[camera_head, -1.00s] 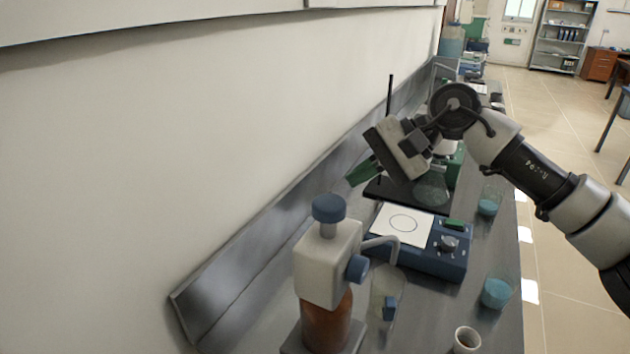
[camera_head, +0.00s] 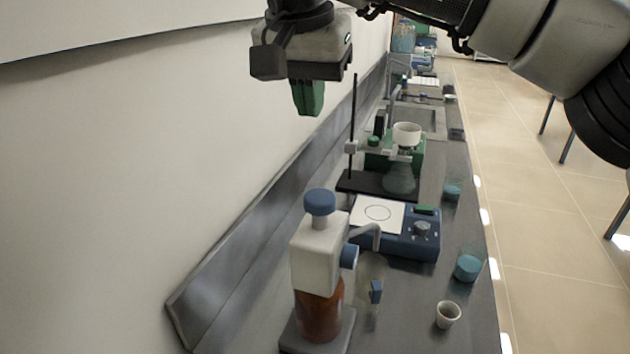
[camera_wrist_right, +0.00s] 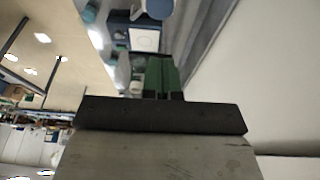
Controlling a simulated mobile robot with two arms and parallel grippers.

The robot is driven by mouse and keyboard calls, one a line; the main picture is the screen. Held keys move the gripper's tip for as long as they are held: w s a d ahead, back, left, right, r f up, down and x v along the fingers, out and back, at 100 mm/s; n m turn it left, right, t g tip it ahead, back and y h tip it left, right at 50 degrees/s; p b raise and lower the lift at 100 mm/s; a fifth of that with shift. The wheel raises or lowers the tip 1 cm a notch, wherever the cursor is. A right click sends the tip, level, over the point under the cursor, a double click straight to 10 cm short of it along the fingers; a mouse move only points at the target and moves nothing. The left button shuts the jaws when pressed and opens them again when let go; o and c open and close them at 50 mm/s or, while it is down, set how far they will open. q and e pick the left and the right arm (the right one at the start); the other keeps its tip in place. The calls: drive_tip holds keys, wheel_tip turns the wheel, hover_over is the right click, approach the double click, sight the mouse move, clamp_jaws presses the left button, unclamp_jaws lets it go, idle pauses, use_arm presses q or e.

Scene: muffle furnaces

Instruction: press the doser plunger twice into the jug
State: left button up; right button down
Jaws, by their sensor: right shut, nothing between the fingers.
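The doser stands at the front of the bench in the head view, with a white body (camera_head: 316,261), a blue plunger cap (camera_head: 320,202) on top and an amber bottle (camera_head: 320,315) below. Its grey spout points right over a clear jug (camera_head: 369,277) with a blue part on its side. My right gripper (camera_head: 309,112) has green fingers, is shut and empty, and hangs pointing down above and behind the plunger, clear of it. In the right wrist view the shut green fingers (camera_wrist_right: 161,75) show, with a blue round shape (camera_wrist_right: 160,8), likely the plunger cap, beyond them.
Behind the jug is a blue stirrer (camera_head: 410,240) with a white top. A black stand (camera_head: 354,130) with a flask is farther back. Beakers of blue liquid (camera_head: 467,268) and a small cup (camera_head: 448,314) line the right side. The wall is close on the left.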

drive_tip(key=p, duration=0.3)
approach(315, 201)
drive_tip(key=x, duration=0.2)
drive_tip(key=w+x, duration=0.1)
drive_tip(key=x, duration=0.4)
drive_tip(key=shift+w+d, duration=0.3)
drive_tip(key=shift+w, duration=0.05)
wheel_tip(315, 201, down, 4)
drive_tip(key=b, duration=0.3)
drive_tip(key=shift+s, duration=0.15)
drive_tip(key=shift+f, duration=0.15)
drive_tip(key=shift+s, duration=0.1)
